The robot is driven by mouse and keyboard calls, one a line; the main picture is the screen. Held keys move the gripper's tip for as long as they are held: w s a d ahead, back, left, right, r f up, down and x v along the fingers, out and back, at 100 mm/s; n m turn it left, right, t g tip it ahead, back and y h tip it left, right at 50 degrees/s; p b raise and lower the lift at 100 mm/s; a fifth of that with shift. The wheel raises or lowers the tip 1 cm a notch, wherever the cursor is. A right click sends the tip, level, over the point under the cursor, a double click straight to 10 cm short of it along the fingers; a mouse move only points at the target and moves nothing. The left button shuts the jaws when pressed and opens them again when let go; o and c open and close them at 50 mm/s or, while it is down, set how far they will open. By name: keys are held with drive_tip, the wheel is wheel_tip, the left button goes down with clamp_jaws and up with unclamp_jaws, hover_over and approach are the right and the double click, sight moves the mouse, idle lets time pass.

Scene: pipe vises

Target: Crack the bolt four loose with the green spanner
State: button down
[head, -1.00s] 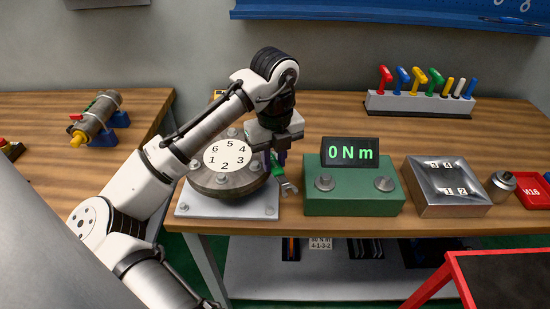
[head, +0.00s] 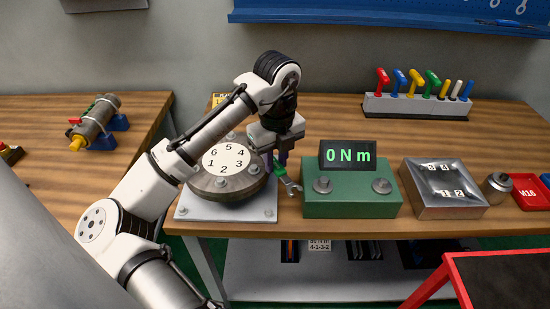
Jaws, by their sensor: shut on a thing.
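The round grey flange (head: 212,190) with a white dial numbered 1 to 6 (head: 226,159) sits on a pale square plate (head: 208,211) on the bench. Bolts stand around its rim. The bolt nearest number 4 lies by my gripper and is mostly hidden by it. My gripper (head: 278,160) points down at the right edge of the flange, shut on the green spanner (head: 286,182). The spanner's silver open end sticks out to the lower right, in the gap before the green box, apart from the bolts as far as I can see.
A green box (head: 349,203) with two bolts and a display reading 0 Nm (head: 347,154) stands close on the right. Beyond it are a metal tray (head: 445,203), a socket (head: 497,187) and a red tray (head: 528,191). A tool rack (head: 415,106) stands at the back.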

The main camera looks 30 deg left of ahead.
drive_tip(key=shift+w+d+n+p, duration=0.2)
drive_tip(key=shift+w+n+p, duration=0.1)
drive_tip(key=shift+w+n, duration=0.25)
drive_tip(key=shift+w+d+n+p, duration=0.15)
drive_tip(key=shift+w+n+p, duration=0.25)
drive_tip(key=shift+n, duration=0.25)
drive_tip(key=shift+w+d+n+p, duration=0.1)
drive_tip(key=shift+w+n+p, duration=0.25)
drive_tip(key=shift+w+n, duration=0.15)
drive_tip(key=shift+w+n+p, duration=0.45)
drive_tip(key=shift+n+p, duration=0.05)
drive_tip(key=shift+n, duration=0.1)
